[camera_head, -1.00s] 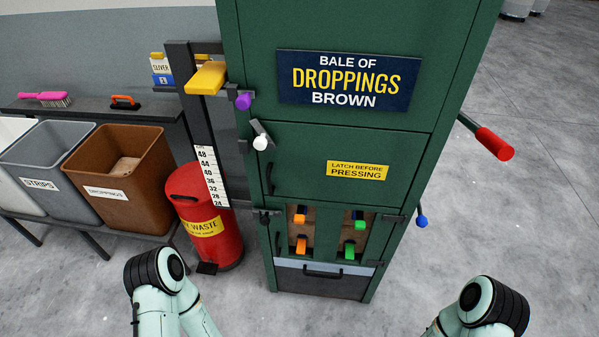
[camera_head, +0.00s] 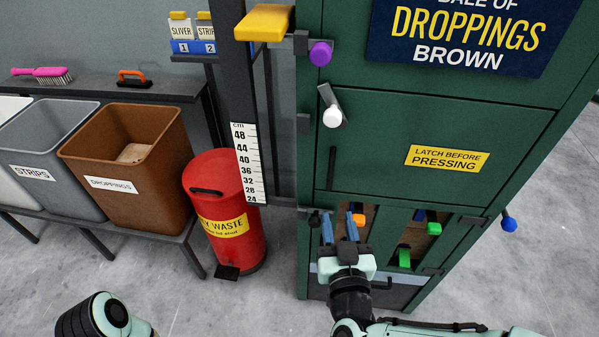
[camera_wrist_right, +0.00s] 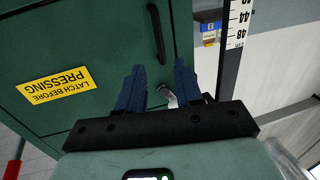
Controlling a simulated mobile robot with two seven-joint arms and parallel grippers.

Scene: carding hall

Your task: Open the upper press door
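The green upper press door (camera_head: 440,140) is shut, flush with the press front, and bears a yellow "LATCH BEFORE PRESSING" label (camera_head: 446,158). Its black upright bar handle (camera_head: 331,168) is near its left edge. A metal latch lever with a white knob (camera_head: 332,116) sits at the door's upper left corner, tilted. My right gripper (camera_head: 340,226) is open and empty, below the handle and in front of the lower compartments. In the right wrist view, the handle (camera_wrist_right: 157,34) lies beyond the open blue fingers (camera_wrist_right: 160,82). My left arm shows at the bottom left; its gripper is out of view.
A yellow block (camera_head: 264,22) and a purple knob (camera_head: 320,53) stick out at the upper left of the press. A red waste bin (camera_head: 225,185) stands left of it. A blue-tipped lever (camera_head: 508,223) juts out right. Floor lies clear in front.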

